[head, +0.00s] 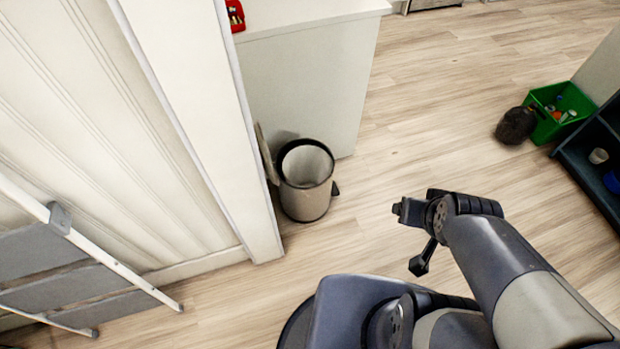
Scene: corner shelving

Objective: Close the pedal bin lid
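The pedal bin (306,196) stands upright on the wood floor, against the white cabinet and beside a white wall post. It is a pale metallic cylinder with a dark rim, and its inside shows empty from above. Its lid (266,153) is raised and tilted up at the left side of the rim, close to the post. A dark pedal (335,189) sticks out low at the bin's right. My gripper (408,238) is to the right of the bin, clear of it. Its fingers appear spread, with nothing visible between them.
A white cabinet (310,85) with a red item (235,15) on top stands behind the bin. A folded ladder (95,260) leans at the left. A green crate (560,108), a dark bag (515,125) and a dark shelf (592,160) are at the right. The middle floor is clear.

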